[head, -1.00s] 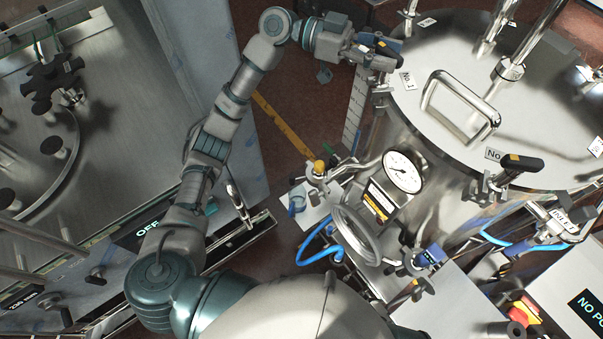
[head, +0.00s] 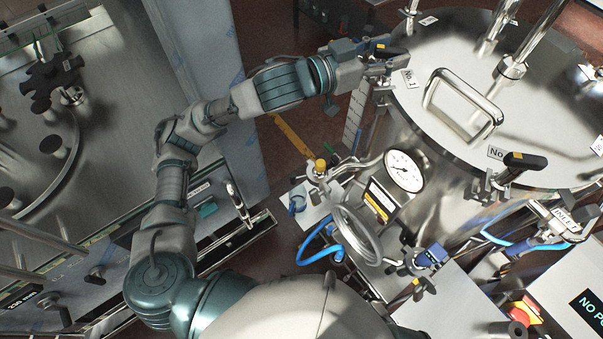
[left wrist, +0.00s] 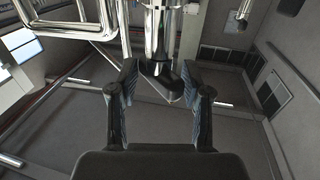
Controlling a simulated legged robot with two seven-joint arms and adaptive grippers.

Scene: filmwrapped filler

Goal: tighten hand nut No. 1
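Hand nut No. 1 (head: 389,49), a black handle with an orange mark, sits on its clamp at the lid's left rim, next to the "No. 1" label. My left gripper (head: 381,60) is at this nut, reaching in from the left. In the left wrist view, the dark nut (left wrist: 162,83) lies between the two fingers of my left gripper (left wrist: 160,68), slanting down to the right. The fingers are spread on either side, with narrow gaps showing; light contact at the tips cannot be ruled out. My right gripper is out of view.
The steel vessel lid (head: 440,110) carries a large loop handle (head: 462,104) and upright pipes. Another black hand nut (head: 524,160) is at the lid's front.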

